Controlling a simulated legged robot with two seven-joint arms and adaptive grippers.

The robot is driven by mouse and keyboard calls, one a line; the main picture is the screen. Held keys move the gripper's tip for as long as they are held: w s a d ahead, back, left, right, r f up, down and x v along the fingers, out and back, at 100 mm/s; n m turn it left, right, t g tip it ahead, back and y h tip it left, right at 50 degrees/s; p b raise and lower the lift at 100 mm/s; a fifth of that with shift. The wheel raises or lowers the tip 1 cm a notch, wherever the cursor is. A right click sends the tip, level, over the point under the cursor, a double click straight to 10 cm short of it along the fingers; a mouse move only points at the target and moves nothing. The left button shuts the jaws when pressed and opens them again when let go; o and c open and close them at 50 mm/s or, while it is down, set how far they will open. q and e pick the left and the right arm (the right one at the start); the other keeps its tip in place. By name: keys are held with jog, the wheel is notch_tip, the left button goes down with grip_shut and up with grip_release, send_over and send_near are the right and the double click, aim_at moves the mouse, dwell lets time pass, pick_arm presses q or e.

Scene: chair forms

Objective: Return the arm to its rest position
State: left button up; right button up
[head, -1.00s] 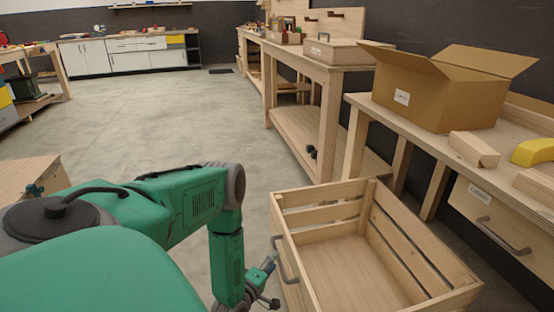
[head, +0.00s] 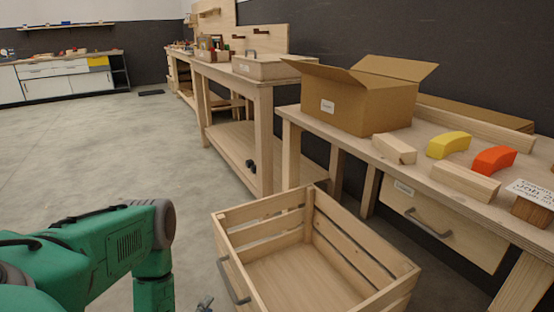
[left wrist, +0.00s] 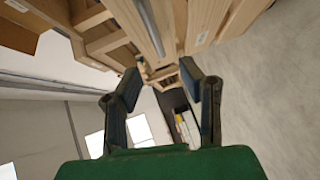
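My left arm, green, comes in from the left in the head view and bends down. Its gripper (head: 205,304) shows only in part at the bottom edge, close to the left side of the slatted wooden crate (head: 228,249) and its grey handle (head: 233,281). In the left wrist view the gripper (left wrist: 160,84) has its two dark fingers apart with nothing between them. A grey bar on a wooden panel (left wrist: 150,25) lies beyond the fingertips. My right gripper is not in view.
The crate is empty. Right of it stands a workbench (head: 345,149) with an open cardboard box (head: 345,107), a yellow block (head: 448,145), an orange block (head: 493,160) and wooden blocks. Another bench (head: 263,100) stands behind. Grey floor (head: 120,130) is clear at left.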

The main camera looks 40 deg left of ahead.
pick_arm(q)
jog(key=shift+d, duration=0.1)
jog(key=w+d+f+m+g+h, duration=0.1)
jog(key=d+f+m+g+h, duration=0.2)
jog(key=d+m+g+h, duration=0.8)
jog(key=s+d+r+m+t+y, duration=0.1)
jog(key=s+d+m+t+y, duration=0.15)
jog(key=s+d, duration=0.45)
jog(key=s+d+r+m+g+y, duration=0.1)
jog(key=s+r+m+g+y, duration=0.1)
jog(key=s+r+m+g, duration=0.5)
notch_tip(320, 180, up, 12)
jog(key=w+d+m+t+p, duration=0.1)
jog(key=p, duration=1.1)
jog(key=shift+f, duration=0.25)
jog(key=shift+w+d, duration=0.1)
